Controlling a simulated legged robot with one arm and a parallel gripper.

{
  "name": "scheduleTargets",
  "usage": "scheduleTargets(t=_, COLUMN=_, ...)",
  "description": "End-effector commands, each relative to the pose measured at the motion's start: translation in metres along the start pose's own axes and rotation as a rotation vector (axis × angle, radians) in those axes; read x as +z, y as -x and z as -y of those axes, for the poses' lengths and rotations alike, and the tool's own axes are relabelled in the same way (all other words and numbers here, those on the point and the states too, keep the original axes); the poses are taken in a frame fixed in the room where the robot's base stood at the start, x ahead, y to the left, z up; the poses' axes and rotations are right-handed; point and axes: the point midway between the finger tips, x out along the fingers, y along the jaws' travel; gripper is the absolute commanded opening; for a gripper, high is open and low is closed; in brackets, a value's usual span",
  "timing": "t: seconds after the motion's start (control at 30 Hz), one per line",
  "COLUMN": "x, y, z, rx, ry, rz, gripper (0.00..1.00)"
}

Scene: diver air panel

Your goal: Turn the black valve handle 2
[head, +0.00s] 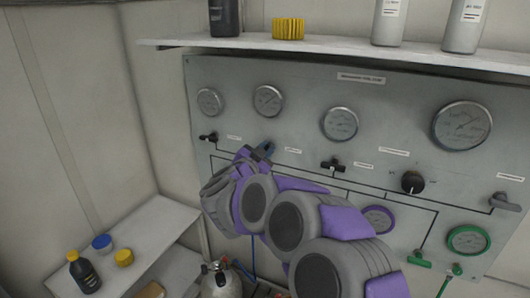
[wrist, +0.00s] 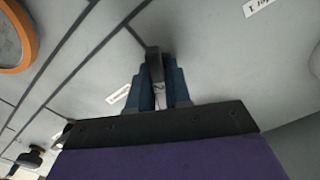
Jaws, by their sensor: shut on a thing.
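My gripper (head: 263,152) is at the grey panel (head: 300,120), below the second gauge from the left in the head view. In the wrist view its two blue fingers (wrist: 160,88) are shut around a dark valve handle (wrist: 154,66), with one finger on each side. The handle's upper end shows between and above the fingers. In the head view this handle is mostly hidden by my gripper. Other black valve handles show to the left (head: 208,137) and right (head: 332,165) of my gripper.
Several round gauges line the panel, with a black knob (head: 412,181) and a grey lever (head: 504,202) at right. A shelf (head: 340,48) with bottles runs above. A side bench (head: 140,245) and a grey cylinder (head: 220,281) stand below left.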

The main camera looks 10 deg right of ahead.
Motion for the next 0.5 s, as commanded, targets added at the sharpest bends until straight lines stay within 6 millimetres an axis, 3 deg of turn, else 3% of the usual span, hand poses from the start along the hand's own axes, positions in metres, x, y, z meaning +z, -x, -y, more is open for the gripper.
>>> scheduleTargets(t=0.5, x=0.0016, y=0.0015, z=-0.0031, rx=-0.003, ry=-0.497, rz=0.001, gripper=0.0)
